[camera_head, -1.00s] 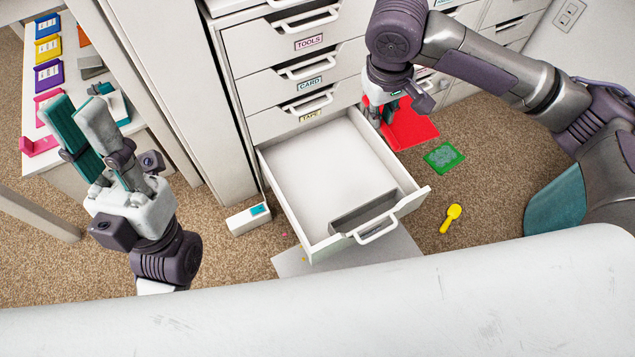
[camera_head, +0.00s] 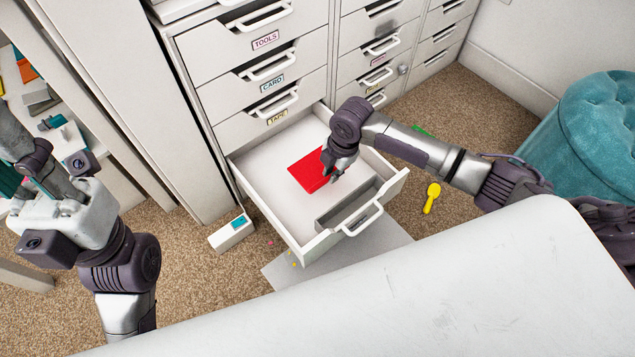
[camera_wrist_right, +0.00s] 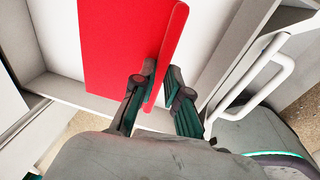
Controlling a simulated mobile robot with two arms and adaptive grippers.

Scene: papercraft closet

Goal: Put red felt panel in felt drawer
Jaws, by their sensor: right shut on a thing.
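The red felt panel (camera_head: 308,168) is over the white floor of the open drawer (camera_head: 268,158), inside its outline in the head view. I cannot tell whether it touches the drawer floor. My right gripper (camera_head: 333,168) is shut on the panel's raised red edge. The right wrist view shows this edge (camera_wrist_right: 168,50) between the teal-padded fingers (camera_wrist_right: 160,95), with the flat panel spreading left. No label shows on the open drawer. My left gripper (camera_head: 14,155) is at the left edge of the head view, away from the drawer, its fingertips partly cut off.
Closed drawers labelled TOOLS, CARD and TAPE (camera_head: 276,117) stand above the open one. A yellow scoop-like thing (camera_head: 431,197) and a white box (camera_head: 231,234) are on the carpet. A teal ottoman (camera_head: 605,125) stands right.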

